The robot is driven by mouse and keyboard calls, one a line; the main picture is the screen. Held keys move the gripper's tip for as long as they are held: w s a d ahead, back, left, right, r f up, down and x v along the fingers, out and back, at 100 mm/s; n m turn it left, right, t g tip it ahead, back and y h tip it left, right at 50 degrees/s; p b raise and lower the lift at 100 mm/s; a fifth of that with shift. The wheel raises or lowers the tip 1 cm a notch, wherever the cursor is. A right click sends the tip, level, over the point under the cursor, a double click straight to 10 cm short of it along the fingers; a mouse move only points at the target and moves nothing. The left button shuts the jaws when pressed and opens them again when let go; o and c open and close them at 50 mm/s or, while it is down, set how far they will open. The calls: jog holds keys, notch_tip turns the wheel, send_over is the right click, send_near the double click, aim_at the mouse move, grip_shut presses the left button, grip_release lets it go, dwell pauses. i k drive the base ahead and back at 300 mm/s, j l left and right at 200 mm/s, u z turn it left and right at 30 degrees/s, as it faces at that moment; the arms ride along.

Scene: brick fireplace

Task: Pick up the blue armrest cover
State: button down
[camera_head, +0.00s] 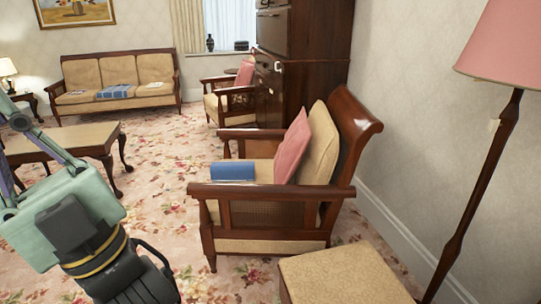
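A flat blue item (233,171) with a pale lower edge shows at the front part of the nearest armchair (265,215), just behind its near wooden armrest. I cannot tell whether it is a cover or a book, or whether it lies on the seat or touches the armrest. A blue patterned cloth (117,91) lies on the seat of the far sofa. My gripper (160,280) is at the bottom left, well in front and to the left of the armchair. Its fingers are dark and partly cut off by the frame's edge, so its opening is unclear.
A pink cushion (293,147) leans on the armchair's backrest. A beige footstool (345,277) and a pink floor lamp (508,45) stand at right. A wooden coffee table (75,141) is at left. Floral carpet (165,190) is clear between table and armchair.

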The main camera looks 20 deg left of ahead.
aim_at(220, 171)
jog(key=i+j, duration=0.25)
jog(key=j, duration=0.35)
jog(key=i+j, duration=0.25)
jog(key=j, duration=0.35)
jog(key=i+j+z, duration=0.1)
jog(key=i+j, duration=0.15)
jog(key=j, duration=0.35)
jog(key=i+j, duration=0.2)
jog(key=j, duration=0.4)
jog(key=i+j+z, duration=0.1)
jog(key=i+j, duration=0.15)
jog(key=j, duration=0.35)
jog(key=i+j, duration=0.2)
jog(key=j, duration=0.45)
jog(key=i+j, duration=0.2)
jog(key=j, duration=0.45)
jog(key=i+j+z, duration=0.1)
jog(key=j, duration=0.5)
jog(key=i, duration=0.3)
